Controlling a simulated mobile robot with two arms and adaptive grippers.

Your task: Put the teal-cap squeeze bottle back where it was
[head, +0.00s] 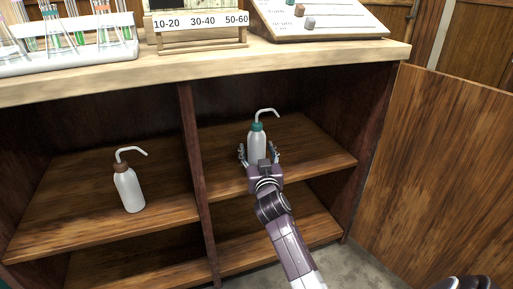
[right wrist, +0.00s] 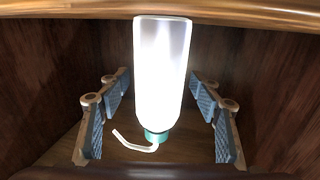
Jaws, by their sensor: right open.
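The teal-cap squeeze bottle (head: 257,143) stands upright on the right-hand compartment's shelf, its bent spout pointing right in the head view. In the right wrist view the bottle (right wrist: 162,75) appears upside down, between the two fingers with a gap on each side. My right gripper (head: 258,154) is open around the bottle's body; its fingers do not appear to touch it. The gripper also shows in the right wrist view (right wrist: 160,115).
A brown-cap squeeze bottle (head: 129,188) stands in the left compartment. A vertical divider (head: 192,150) separates the compartments. An open cabinet door (head: 440,170) is at the right. The countertop (head: 220,59) above holds a test-tube rack (head: 75,60), a labelled stand (head: 200,22) and a sloped board (head: 335,24).

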